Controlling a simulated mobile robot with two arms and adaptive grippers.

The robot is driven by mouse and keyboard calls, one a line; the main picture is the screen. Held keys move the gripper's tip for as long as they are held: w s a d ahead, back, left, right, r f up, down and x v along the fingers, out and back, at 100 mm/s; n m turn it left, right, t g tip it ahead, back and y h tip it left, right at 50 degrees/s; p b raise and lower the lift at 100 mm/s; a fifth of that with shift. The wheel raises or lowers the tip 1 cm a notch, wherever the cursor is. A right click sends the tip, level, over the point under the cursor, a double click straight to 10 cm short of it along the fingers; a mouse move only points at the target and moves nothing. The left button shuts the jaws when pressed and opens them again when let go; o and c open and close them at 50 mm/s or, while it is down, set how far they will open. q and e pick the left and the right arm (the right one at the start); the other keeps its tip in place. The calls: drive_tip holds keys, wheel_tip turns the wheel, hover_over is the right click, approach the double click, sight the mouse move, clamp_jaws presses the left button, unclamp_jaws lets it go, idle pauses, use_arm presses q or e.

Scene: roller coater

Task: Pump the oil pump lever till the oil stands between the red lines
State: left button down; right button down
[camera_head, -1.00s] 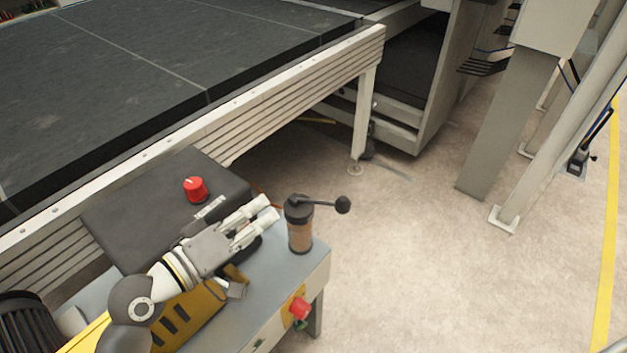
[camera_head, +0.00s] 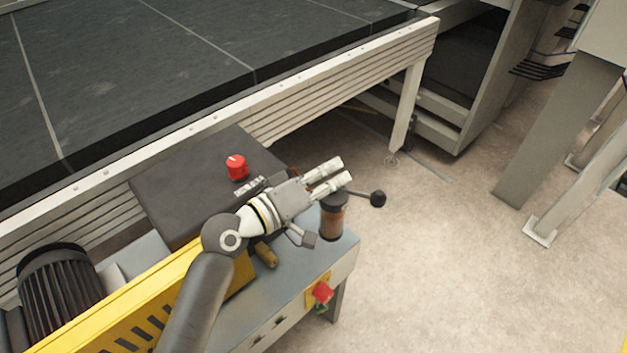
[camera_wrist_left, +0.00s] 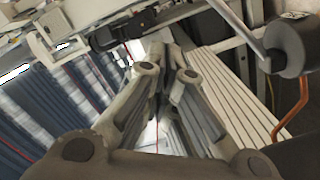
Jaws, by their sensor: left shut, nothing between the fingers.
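The oil pump (camera_head: 332,222) is a small upright cylinder with a dark cap and a brownish body on the grey bench top. Its lever (camera_head: 378,199) points right and ends in a black ball knob. The oil level and red lines are too small to make out. My left gripper (camera_head: 344,171) is shut and empty, its fingers just above or behind the pump cap and covering part of it. Touch cannot be told. The left wrist view shows the closed fingers (camera_wrist_left: 167,72) and, at upper right, a dark round part (camera_wrist_left: 288,47) with a grey rod. My right gripper is out of view.
A black box with a red knob (camera_head: 237,167) stands left of the gripper. A red button (camera_head: 322,292) is on the bench front. The conveyor frame (camera_head: 330,75) runs behind. An orange pipe (camera_wrist_left: 298,105) shows in the wrist view.

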use_arm(q)
drive_tip(key=d, duration=0.1)
drive_tip(key=d+f, duration=0.1)
drive_tip(key=s+d+f, duration=0.1)
drive_tip(key=d, duration=0.1)
drive_tip(key=shift+f+p, duration=0.2)
drive_tip(key=shift+p, duration=0.2)
drive_tip(key=shift+s+d, duration=0.1)
drive_tip(key=s+d+f+m+b, duration=0.1)
drive_tip(key=f+m+b, duration=0.1)
drive_tip(key=f+m, duration=0.3)
drive_tip(key=s+d+f+m+y+b, duration=0.1)
drive_tip(key=s+f+m+b, duration=0.1)
drive_tip(key=f+m, duration=0.2)
drive_tip(key=shift+s+d+f+m+t, duration=0.3)
drive_tip(key=shift+d+f+m, duration=0.1)
drive_tip(key=shift+f, duration=0.6)
idle(0.4)
